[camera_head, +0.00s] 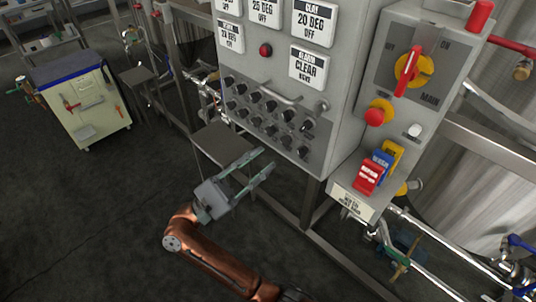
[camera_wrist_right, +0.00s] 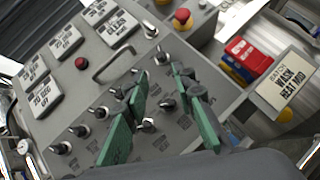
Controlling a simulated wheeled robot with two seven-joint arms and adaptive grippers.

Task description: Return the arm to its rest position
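My right arm (camera_head: 222,262), copper-coloured, reaches up from the bottom of the head view. Its right gripper (camera_head: 259,163) has two green fingers spread apart with nothing between them. The fingers point at the lower part of the grey control panel (camera_head: 330,110), near its rows of black knobs. In the right wrist view the open gripper (camera_wrist_right: 157,105) shows its green fingers in front of the knobs (camera_wrist_right: 168,103). I cannot tell whether a finger touches a knob. My left gripper is not in either view.
A side box carries a red and yellow main switch (camera_head: 408,70), a red button (camera_head: 375,116) and coloured tags (camera_head: 378,165). A metal handle (camera_head: 271,93) sticks out of the panel. Pipes and valves (camera_head: 400,258) lie lower right. A cart (camera_head: 85,100) stands left. Dark floor is free between.

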